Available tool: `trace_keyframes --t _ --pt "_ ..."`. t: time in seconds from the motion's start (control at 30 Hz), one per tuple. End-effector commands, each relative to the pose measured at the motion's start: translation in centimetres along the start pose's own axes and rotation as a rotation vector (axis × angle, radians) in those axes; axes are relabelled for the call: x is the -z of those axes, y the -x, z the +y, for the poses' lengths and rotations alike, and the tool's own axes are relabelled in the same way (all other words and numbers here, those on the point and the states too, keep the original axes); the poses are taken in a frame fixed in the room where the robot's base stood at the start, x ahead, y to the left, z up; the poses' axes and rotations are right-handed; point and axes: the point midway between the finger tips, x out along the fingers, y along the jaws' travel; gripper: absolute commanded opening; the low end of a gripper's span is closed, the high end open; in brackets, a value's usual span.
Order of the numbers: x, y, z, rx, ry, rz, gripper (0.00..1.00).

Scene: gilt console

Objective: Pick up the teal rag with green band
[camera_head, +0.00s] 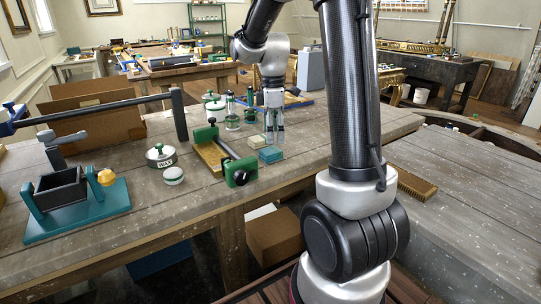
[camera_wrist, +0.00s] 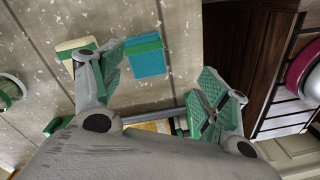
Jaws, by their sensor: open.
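The teal rag with a green band (camera_head: 271,154) lies on the grey worktop, close to its front edge. In the wrist view the rag (camera_wrist: 148,62) shows as a folded teal block with a green strip along its upper side. My gripper (camera_head: 273,138) points down just behind the rag in the head view. In the wrist view my gripper (camera_wrist: 166,80) is open with nothing between its fingers.
A cream-and-green block (camera_head: 257,142) sits beside the rag. A green clamp (camera_head: 240,171) on a wooden board stands to the left, with a round tin (camera_head: 160,156) farther left. Green-lidded jars (camera_head: 232,122) stand behind. Bare worktop lies right of the rag.

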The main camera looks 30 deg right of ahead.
Motion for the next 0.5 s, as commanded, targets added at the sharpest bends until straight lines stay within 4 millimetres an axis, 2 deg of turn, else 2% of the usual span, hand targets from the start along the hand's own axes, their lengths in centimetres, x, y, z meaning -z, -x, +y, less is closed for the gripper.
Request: trace_keyframes --t 0.1,0.2,0.33,0.5 --pt "0.5 1.2 1.3 -0.038 0.248 0.008 0.75" --pt "0.5 1.2 1.3 -0.04 0.398 0.005 0.75" --pt "0.5 0.8 1.3 -0.04 0.485 0.004 0.75" --pt "0.5 -1.1 1.4 -0.038 0.493 0.003 0.75"
